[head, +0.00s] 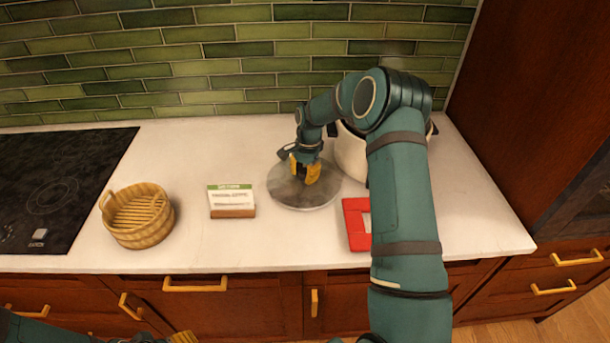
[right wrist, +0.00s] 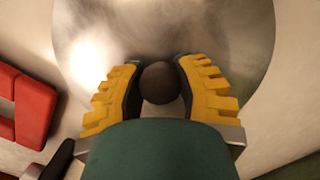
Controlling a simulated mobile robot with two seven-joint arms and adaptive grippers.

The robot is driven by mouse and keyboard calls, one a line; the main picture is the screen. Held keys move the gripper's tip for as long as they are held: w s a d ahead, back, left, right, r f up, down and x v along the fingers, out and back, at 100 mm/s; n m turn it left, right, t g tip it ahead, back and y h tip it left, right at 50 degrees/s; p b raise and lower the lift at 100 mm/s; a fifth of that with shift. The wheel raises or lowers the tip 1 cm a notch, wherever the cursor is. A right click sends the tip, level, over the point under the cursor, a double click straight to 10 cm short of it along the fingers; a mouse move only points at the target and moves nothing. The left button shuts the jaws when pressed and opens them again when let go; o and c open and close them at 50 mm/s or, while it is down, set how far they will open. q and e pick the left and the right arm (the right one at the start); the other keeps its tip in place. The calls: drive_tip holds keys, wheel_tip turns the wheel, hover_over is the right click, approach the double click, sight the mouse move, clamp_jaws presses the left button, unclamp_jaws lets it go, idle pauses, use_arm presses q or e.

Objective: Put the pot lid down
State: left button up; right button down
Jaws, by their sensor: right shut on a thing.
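The pot lid (head: 290,193) is a round grey metal disc with a dark round knob (right wrist: 161,83). It is level, at or just above the white counter, left of the pot; I cannot tell whether it touches. My right gripper (head: 304,172) is shut on the knob from above, its yellow fingers on either side of it in the right wrist view (right wrist: 160,85). The cream pot (head: 351,155) stands at the back right, partly hidden by my right arm. My left gripper (head: 183,338) barely shows at the bottom edge, its fingertips cut off.
A red square frame-like item (head: 355,243) lies right of the lid, partly behind my arm. A small card on a wooden stand (head: 232,212) and a round wooden basket (head: 153,236) stand to the left. A black cooktop (head: 60,180) lies at far left. Bare counter surrounds the card.

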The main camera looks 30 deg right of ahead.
drive_tip(key=shift+w+f, duration=0.15)
drive_tip(key=shift+f+b, duration=0.3)
drive_tip(key=c, duration=0.7)
unclamp_jaws()
drive_tip(key=r, duration=0.4)
drive_tip(key=d+r, duration=0.1)
drive_tip(key=r, duration=0.3)
drive_tip(key=r+p, duration=0.1)
drive_tip(key=r, duration=0.3)
drive_tip(key=shift+w+d+r, duration=0.1)
drive_tip(key=shift+d+r, duration=0.25)
drive_tip(key=shift+d, duration=0.05)
drive_tip(key=shift+f, duration=0.1)
